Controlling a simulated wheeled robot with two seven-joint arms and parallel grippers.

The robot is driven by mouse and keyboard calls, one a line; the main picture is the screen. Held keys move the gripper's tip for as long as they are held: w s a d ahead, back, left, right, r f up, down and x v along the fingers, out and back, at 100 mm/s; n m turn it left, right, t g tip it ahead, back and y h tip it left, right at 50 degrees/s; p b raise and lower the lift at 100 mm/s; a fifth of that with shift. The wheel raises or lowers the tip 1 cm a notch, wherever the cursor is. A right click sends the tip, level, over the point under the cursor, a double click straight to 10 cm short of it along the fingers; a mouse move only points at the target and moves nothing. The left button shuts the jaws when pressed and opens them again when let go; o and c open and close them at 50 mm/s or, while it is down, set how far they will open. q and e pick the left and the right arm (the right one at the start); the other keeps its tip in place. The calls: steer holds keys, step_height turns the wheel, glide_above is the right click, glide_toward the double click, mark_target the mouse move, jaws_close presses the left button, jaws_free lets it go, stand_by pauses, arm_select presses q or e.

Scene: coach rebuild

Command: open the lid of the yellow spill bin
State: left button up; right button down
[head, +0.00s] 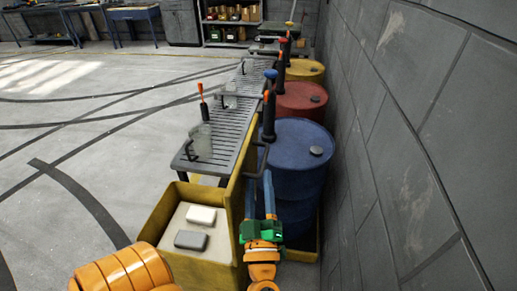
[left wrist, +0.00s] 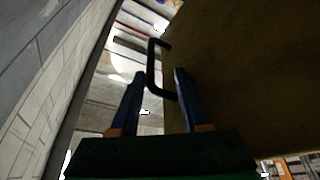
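The yellow spill bin (head: 160,212) stands at the bottom centre of the head view. Its top is open and its inside shows. Its yellow lid (head: 236,195) stands about upright along the bin's right side, seen nearly edge-on. A black handle (head: 261,162) sticks out from the lid's right face. In the left wrist view the lid (left wrist: 245,80) fills the right side, with the black handle (left wrist: 152,65) on it. My left gripper (head: 269,182) is at the lid's right face, below the handle. Its blue fingers (left wrist: 157,75) are apart, with part of the handle between them in the picture; contact cannot be told. My right gripper is out of view.
A white block (head: 201,215) and a grey block (head: 191,240) lie in the bin. Blue (head: 298,165), red (head: 300,100) and yellow (head: 305,70) drums line the grey wall (head: 420,170). A slatted bench (head: 225,125) stands behind the bin. The floor at left is clear.

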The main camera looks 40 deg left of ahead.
arm_select(q)
steer(key=b+v, duration=0.2)
steer(key=v, duration=0.6)
stand_by(0.4)
steer(key=shift+f, duration=0.1)
stand_by(0.4)
steer(key=shift+d, duration=0.1)
